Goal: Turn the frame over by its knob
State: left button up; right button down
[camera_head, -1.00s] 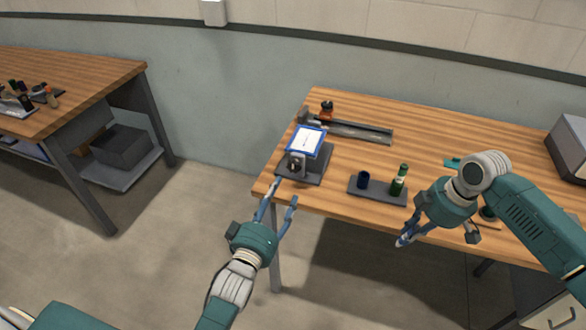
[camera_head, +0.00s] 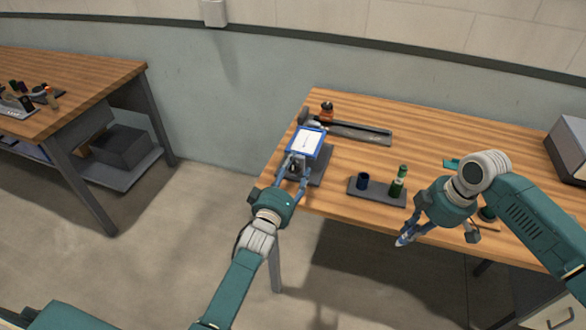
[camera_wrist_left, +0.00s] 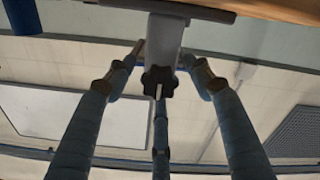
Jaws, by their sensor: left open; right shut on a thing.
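The frame (camera_head: 308,143) is a white panel with a blue border, tilted on a grey stand near the table's left end. Its black star-shaped knob (camera_wrist_left: 158,82) faces my left wrist camera, with a pale mark on it. My left gripper (camera_head: 295,176) is open in front of the stand. In the left wrist view its fingers (camera_wrist_left: 161,68) spread around the knob, one on each side and one below; I cannot tell whether they touch. My right gripper (camera_head: 404,239) is shut at the table's front edge, on something I cannot make out.
A long grey holder (camera_head: 362,133) and an orange-and-black item (camera_head: 327,110) lie behind. The table's back middle is clear.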

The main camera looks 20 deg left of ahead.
pick_arm(q)
jog(key=shift+c, duration=0.6)
jog(key=c, duration=1)
jog(key=shift+c, duration=0.2)
jog(key=shift+m, duration=0.3)
jog(key=m, duration=0.3)
jog(key=shift+m, duration=0.3)
jog(key=m, duration=0.4)
jog(key=shift+m+b, duration=0.3)
jog(key=shift+b, duration=0.05)
pick_arm(e)
jog(key=shift+f, duration=0.3)
pick_arm(q)
jog(key=m, duration=0.4)
jog(key=shift+b, duration=0.35)
pick_arm(e)
jog(key=shift+f, duration=0.4)
pick_arm(q)
jog(key=shift+m+b, duration=0.5)
jog(key=shift+m, duration=2)
pick_arm(e)
jog(key=shift+f, duration=0.45)
